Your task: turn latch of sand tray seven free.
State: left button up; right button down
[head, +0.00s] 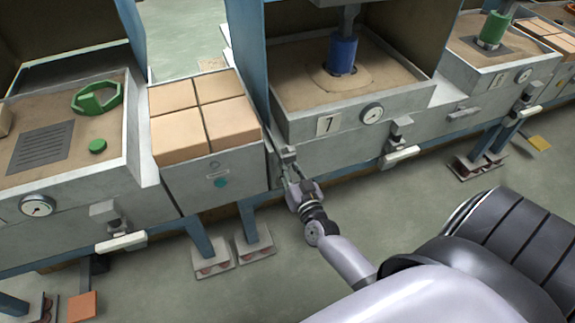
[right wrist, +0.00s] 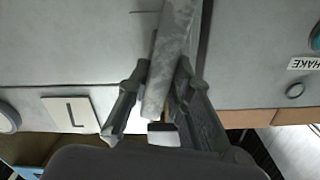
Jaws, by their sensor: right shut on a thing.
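Sand tray seven (head: 290,128) is the grey sand-filled box with the number 7 plate (head: 327,125), which appears upside down in the right wrist view (right wrist: 70,114). A latch (head: 287,154) sits at its front left corner. My right gripper (head: 297,184) is at this latch, reaching in from the lower right. In the right wrist view, its two fingers (right wrist: 155,100) stand either side of the latch's grey bar (right wrist: 172,55), shut on it. A pale end piece (right wrist: 163,134) shows between the fingers. The bar's contact faces are partly hidden. My left gripper is out of view.
A second latch (head: 398,138) with a white handle (head: 402,156) is at the tray's right front. A dial gauge (head: 372,113) is on the front. A blue cylinder (head: 342,57) stands in the sand. A box of tan blocks (head: 168,179) adjoins on the left. The floor in front is open.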

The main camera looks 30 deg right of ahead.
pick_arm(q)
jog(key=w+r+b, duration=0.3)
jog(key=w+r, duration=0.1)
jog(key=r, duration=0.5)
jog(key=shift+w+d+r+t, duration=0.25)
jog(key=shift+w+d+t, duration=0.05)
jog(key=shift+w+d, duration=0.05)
pick_arm(e)
jog(key=shift+d+f+m, duration=0.25)
jog(key=shift+d+m, duration=0.1)
jog(key=shift+m, duration=2.2)
jog(key=shift+d+f+m, duration=0.25)
jog(key=shift+d+m, duration=0.1)
jog(key=shift+m, duration=2.25)
jog(key=shift+d+f+m, duration=0.25)
jog(key=shift+d+m, duration=0.1)
jog(key=shift+m, duration=2.2)
jog(key=c, duration=1.6)
grip_release()
jog(key=shift+o, duration=0.8)
jog(key=shift+f, duration=0.2)
jog(key=shift+s, duration=0.1)
jog(key=v, duration=1.2)
